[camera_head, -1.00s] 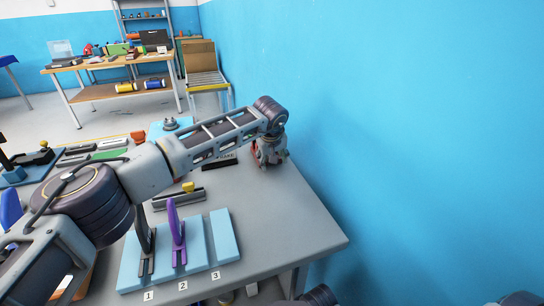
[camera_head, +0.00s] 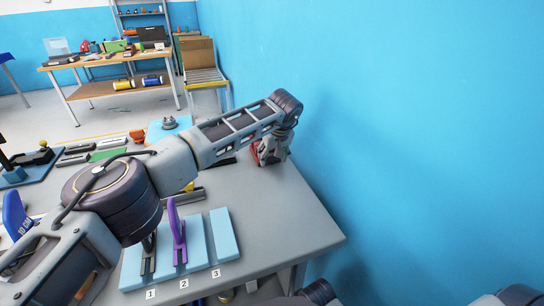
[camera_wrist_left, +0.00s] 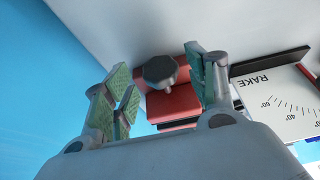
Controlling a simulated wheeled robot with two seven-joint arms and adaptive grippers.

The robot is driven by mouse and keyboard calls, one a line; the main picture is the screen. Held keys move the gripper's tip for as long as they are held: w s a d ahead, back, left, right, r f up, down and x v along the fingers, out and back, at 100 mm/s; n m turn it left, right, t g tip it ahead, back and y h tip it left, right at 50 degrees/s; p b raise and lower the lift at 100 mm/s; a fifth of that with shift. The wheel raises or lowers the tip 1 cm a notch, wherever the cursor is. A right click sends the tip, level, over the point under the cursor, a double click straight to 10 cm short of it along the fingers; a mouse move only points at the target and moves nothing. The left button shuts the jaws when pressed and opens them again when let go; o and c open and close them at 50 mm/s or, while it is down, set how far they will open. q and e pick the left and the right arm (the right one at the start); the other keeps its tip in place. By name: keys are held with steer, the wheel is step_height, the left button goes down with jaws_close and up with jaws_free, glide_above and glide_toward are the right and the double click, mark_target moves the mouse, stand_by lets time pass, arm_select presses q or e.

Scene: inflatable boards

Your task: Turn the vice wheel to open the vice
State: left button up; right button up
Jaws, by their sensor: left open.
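The vice (camera_wrist_left: 175,103) is red in the left wrist view, with a dark faceted wheel (camera_wrist_left: 160,70) on it. The wheel appears between the finger pads of my left gripper (camera_wrist_left: 165,88), which is open with green pads on either side. I cannot tell whether the pads touch the wheel. In the head view my left gripper (camera_head: 272,150) points down at the table's far right corner, and a little of the red vice (camera_head: 256,154) shows beside it. The rest of the vice is hidden there. My right gripper is not in view.
The grey table (camera_head: 280,222) has clear room at its front right. A light blue numbered rack (camera_head: 223,236) holds a purple tool (camera_head: 177,232) and a dark one. A RAKE scale card (camera_wrist_left: 285,100) lies near the vice. A blue wall (camera_head: 430,130) stands close on the right.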

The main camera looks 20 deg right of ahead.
arm_select(q)
steer(key=p+v, duration=0.1)
steer(key=v, duration=1.2)
steer(key=s+d+h, duration=0.3)
steer(key=d+h, duration=0.1)
steer(key=d, duration=0.3)
steer(key=shift+f, duration=0.45)
steer(key=shift+s+d, duration=0.15)
